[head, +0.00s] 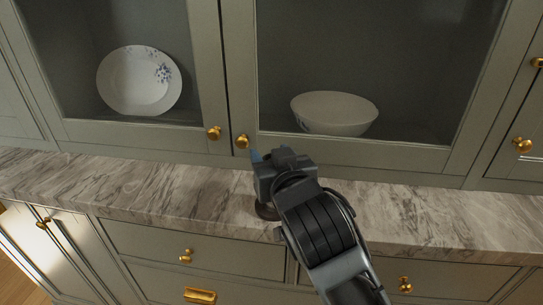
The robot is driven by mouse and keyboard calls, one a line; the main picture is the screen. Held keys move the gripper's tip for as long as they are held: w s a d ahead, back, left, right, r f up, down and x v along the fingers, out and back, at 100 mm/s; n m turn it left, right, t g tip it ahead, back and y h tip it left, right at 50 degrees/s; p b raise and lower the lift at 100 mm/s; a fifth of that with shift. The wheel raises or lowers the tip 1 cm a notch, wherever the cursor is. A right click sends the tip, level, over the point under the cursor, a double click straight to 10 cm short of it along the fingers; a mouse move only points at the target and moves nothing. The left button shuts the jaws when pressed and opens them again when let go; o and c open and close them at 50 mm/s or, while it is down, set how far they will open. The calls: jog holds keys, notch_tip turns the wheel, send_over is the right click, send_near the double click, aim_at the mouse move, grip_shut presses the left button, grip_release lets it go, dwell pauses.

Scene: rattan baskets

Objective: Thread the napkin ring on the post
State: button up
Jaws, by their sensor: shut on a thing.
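My gripper (268,156) is over the marble counter, near the cabinet doors, with bluish fingertips pointing away from me. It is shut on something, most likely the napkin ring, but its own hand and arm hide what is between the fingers. A dark, round, base-like piece (266,211) shows on the counter just below the gripper. It may be the foot of the post, but the arm covers what is above it. I cannot tell whether the ring is around the post or apart from it.
The marble counter (130,187) is clear on both sides. Behind it stand glass-fronted cabinets with a flowered plate (132,88) and a white bowl (335,112) inside. Brass knobs (242,142) stick out close to my gripper. Drawers (190,245) are below the counter edge.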

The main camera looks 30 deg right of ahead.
jog(key=o, duration=1.1)
notch_tip(320, 180, up, 8)
jog(key=p, duration=0.7)
dwell(0.4)
dwell(0.3)
